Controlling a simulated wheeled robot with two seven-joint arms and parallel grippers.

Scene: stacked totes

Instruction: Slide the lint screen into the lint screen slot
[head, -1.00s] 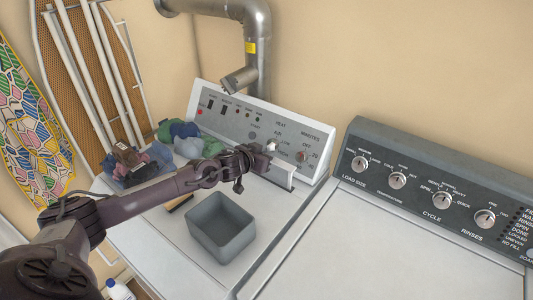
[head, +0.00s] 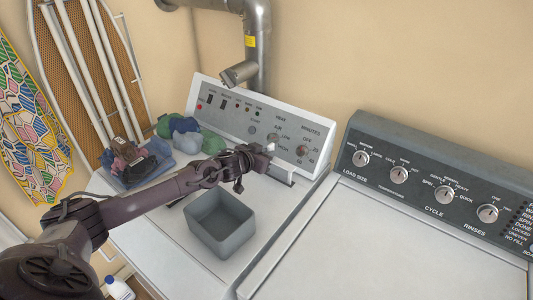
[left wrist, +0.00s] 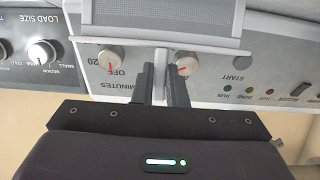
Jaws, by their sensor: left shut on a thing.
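My left gripper (head: 268,149) is over the back right of the dryer top, just in front of the dryer's control panel. In the left wrist view its two fingers (left wrist: 162,78) are shut on the narrow handle of the lint screen (left wrist: 165,14), a grey frame with a fine mesh face. In the head view a small part of the lint screen (head: 280,171) shows below the fingers, close to the dryer top. The slot is mostly hidden by the gripper and screen; I cannot tell how far the screen is in it. My right gripper is out of view.
A grey open bin (head: 220,226) stands on the dryer top in front of my left arm. Folded clothes (head: 140,165) and balled cloths (head: 185,136) lie at the left. The control panel (head: 262,122) rises behind the gripper. A washer (head: 400,240) stands at the right.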

